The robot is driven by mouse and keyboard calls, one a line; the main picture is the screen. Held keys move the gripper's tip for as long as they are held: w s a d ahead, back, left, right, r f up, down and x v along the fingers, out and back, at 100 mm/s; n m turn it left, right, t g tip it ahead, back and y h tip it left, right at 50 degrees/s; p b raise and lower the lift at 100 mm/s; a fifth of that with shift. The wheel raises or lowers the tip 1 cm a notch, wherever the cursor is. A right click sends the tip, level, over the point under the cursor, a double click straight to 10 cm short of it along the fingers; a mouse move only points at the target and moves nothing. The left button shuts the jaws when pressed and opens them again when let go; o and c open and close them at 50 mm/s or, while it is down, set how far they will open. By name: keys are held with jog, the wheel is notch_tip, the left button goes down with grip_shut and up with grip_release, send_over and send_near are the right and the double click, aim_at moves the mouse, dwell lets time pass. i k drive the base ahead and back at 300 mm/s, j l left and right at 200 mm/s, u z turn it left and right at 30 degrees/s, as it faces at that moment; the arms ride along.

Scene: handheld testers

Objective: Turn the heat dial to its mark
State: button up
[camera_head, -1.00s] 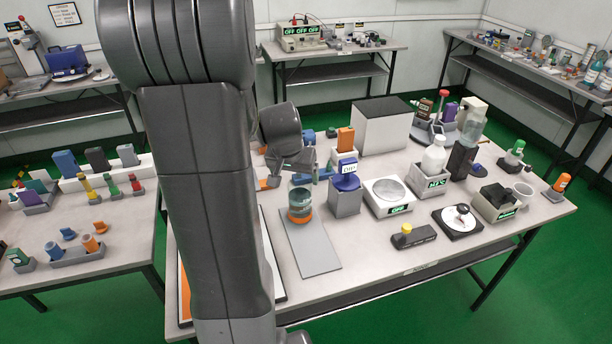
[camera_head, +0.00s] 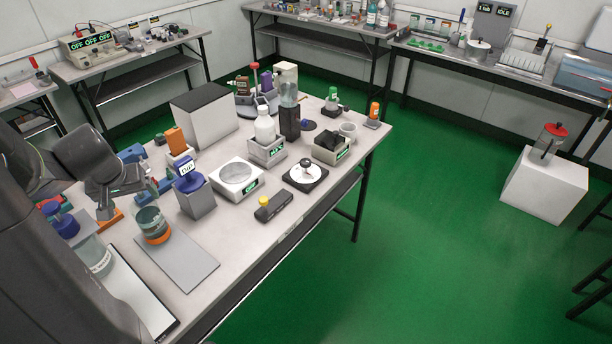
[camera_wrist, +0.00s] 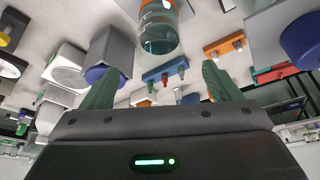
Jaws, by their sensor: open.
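A white round dial (camera_head: 305,171) with a dark knob lies on a black square base near the table's front right. It looks like the heat dial, but I cannot make out its mark or pointer. My gripper (camera_wrist: 158,88) is open and empty in the wrist view, its two green fingers wide apart. In the head view, my wrist hangs over the left part of the table, well left of the dial, and the fingertips are hard to make out. A glass jar with an orange band (camera_wrist: 158,30) shows beyond the fingers in the wrist view.
Between my wrist and the dial stand a grey block with a blue-topped item (camera_head: 196,200), a white scale (camera_head: 222,190) and a small dark box with a yellow button (camera_head: 268,210). A white bottle (camera_head: 265,128) stands behind.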

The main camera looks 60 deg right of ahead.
aim_at(305, 163)
jog(key=l+z, duration=0.45)
jog(key=i+l+z, duration=0.1)
jog(key=l+z, duration=0.3)
